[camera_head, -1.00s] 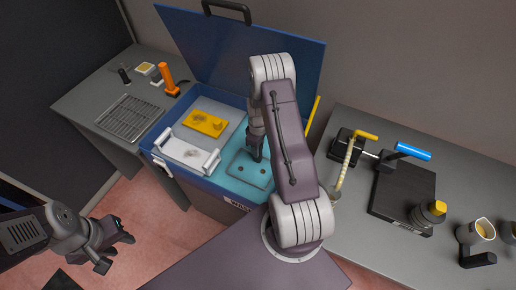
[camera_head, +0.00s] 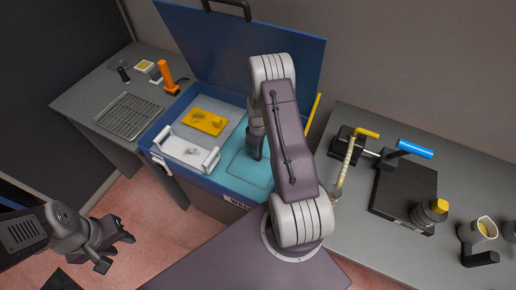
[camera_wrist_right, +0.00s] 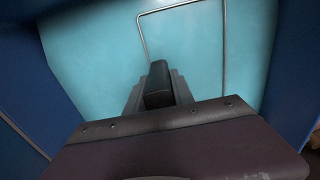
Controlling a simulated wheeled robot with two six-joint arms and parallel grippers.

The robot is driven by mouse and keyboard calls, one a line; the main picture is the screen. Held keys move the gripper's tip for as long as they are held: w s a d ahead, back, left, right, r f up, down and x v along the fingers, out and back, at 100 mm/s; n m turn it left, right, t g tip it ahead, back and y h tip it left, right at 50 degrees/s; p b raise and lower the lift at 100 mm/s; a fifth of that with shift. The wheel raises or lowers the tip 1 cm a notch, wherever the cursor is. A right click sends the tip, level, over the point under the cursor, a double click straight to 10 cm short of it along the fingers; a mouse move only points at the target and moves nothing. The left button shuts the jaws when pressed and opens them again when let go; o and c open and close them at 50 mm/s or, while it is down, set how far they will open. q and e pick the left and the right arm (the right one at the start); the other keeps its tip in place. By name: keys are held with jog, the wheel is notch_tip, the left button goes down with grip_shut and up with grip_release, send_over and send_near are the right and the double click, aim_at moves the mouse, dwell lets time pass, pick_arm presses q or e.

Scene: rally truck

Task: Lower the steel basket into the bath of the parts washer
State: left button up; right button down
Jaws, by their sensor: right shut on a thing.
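The parts washer (camera_head: 190,178) is a blue tank with its lid (camera_head: 240,50) raised. Its bath (camera_head: 232,180) is light blue. The steel basket shows as a thin rectangular wire outline (camera_head: 247,180) in the bath. In the right wrist view its wire (camera_wrist_right: 145,38) crosses the blue surface. My right gripper (camera_head: 256,153) reaches down into the bath. In the wrist view this gripper (camera_wrist_right: 160,88) is shut on a dark block that seems to be the basket's grip. Its depth is hard to tell. My left gripper (camera_head: 120,242) is open and empty, left of the washer.
A white tray with two handles (camera_head: 185,152) and a yellow stained piece (camera_head: 204,122) lie on the washer's left side. The left counter holds a wire rack (camera_head: 128,116) and an orange tool (camera_head: 167,75).

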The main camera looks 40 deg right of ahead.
jog(key=c, duration=1)
grip_release()
notch_tip(320, 180, up, 8)
jog(key=shift+r+b, duration=0.25)
jog(key=shift+b, duration=0.4)
jog(key=shift+r, duration=0.3)
